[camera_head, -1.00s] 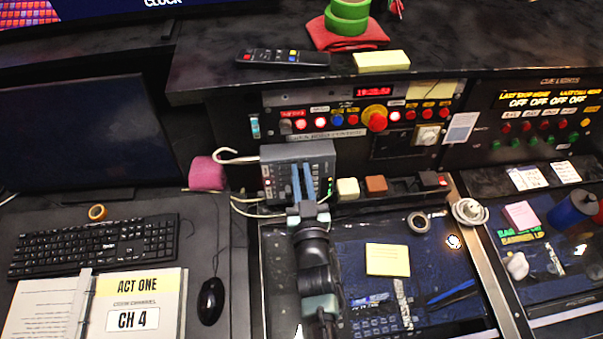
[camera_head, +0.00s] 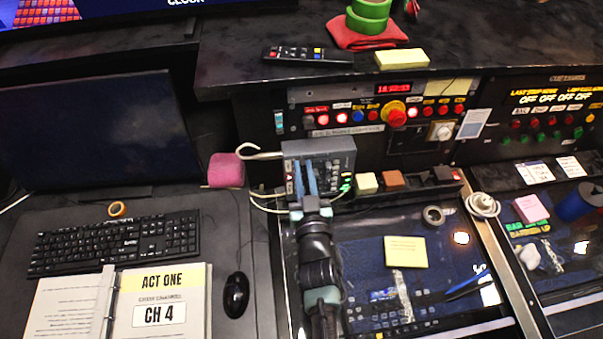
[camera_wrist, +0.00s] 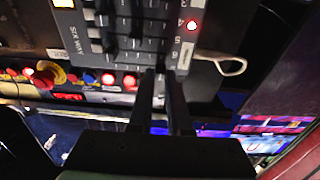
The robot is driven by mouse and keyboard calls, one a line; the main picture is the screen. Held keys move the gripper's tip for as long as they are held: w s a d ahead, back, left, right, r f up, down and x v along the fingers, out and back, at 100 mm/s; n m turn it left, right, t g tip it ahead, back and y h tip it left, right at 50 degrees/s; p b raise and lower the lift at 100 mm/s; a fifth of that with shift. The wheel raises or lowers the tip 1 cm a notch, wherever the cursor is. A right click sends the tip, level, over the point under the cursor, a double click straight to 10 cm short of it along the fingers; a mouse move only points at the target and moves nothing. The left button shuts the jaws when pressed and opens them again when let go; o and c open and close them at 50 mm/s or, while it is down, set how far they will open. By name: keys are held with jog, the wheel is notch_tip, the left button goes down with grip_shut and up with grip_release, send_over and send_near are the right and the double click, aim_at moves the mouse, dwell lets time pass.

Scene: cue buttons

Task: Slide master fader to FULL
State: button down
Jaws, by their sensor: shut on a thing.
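A grey fader box (camera_head: 340,160) with rows of small sliders and lit red and green lights stands on the desk below the cue panel. It also fills the upper part of the wrist view (camera_wrist: 120,25), where part of its lettering reads "SIX WAY". My gripper (camera_head: 304,167) is over the left half of the box, its two narrow fingers on the box face. In the wrist view my gripper (camera_wrist: 161,72) is closed down to a narrow gap at the box's edge. The fader cap between the fingertips is mostly hidden, so its label cannot be read.
A panel with a red knob (camera_head: 396,115) and lit buttons is behind the box. White cables and a pink roll (camera_head: 226,170) are at its left. Yellow and brown blocks (camera_head: 392,180) stand close at its right. A keyboard (camera_head: 115,243) and binder lie left.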

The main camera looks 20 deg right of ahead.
jog(key=shift+w+a, duration=0.15)
jog(key=shift+a, duration=0.3)
jog(key=shift+d, duration=0.25)
jog(key=c, duration=0.8)
grip_release()
jog(key=shift+a, duration=0.15)
jog(key=shift+c, duration=0.2)
jog(key=shift+s+d, duration=0.2)
jog(key=b+v, duration=0.3)
jog(key=v, duration=0.9)
jog(key=shift+s, duration=0.4)
jog(key=shift+a, duration=0.1)
